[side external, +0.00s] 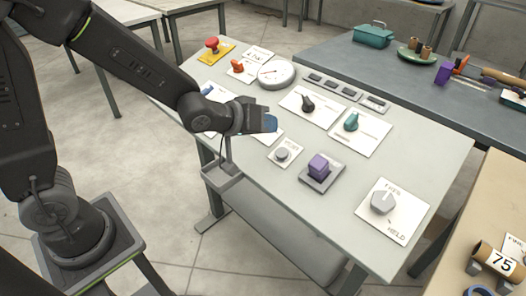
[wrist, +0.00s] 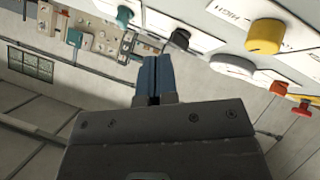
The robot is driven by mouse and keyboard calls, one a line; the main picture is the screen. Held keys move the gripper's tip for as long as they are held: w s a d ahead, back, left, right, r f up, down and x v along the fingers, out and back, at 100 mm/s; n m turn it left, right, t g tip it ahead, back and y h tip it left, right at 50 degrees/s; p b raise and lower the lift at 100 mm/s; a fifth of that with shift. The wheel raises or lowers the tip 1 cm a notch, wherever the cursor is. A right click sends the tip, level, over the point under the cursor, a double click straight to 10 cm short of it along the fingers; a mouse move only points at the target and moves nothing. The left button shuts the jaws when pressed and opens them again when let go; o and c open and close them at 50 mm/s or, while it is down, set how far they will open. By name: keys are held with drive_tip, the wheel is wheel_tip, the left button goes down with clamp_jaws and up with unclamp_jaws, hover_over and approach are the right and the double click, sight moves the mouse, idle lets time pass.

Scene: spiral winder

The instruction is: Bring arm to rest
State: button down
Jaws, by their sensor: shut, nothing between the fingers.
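My gripper (side external: 270,122) is over the left front part of the grey control table (side external: 437,144) in the side external view, with blue fingertips pointing right. In the wrist view my gripper (wrist: 155,68) shows two blue fingers close together with nothing between them. My arm reaches in from the left and hides part of the panels under it. I cannot tell the exact gap between the gripper and the table top.
The table carries a purple block (side external: 318,165), a grey knob (side external: 383,203), a teal knob (side external: 352,121), a black knob (side external: 308,104), a round gauge (side external: 276,75) and a red button (side external: 212,43). A yellow knob (wrist: 265,36) shows in the wrist view.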

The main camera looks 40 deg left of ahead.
drive_tip(key=s+a+r+m+g+y, duration=0.1)
drive_tip(key=s+a+r+m+g, duration=0.1)
drive_tip(key=s, duration=0.8)
drive_tip(key=s+a+r+m+g+y, duration=0.1)
drive_tip(key=s+a+r+g, duration=0.3)
drive_tip(key=s, duration=0.7)
wheel_tip(320, 180, up, 2)
drive_tip(key=shift+s+a+r+m+y, duration=0.1)
drive_tip(key=shift+s+a+m+y, duration=0.25)
drive_tip(key=shift+m, duration=0.45)
drive_tip(key=shift+w+d, duration=0.1)
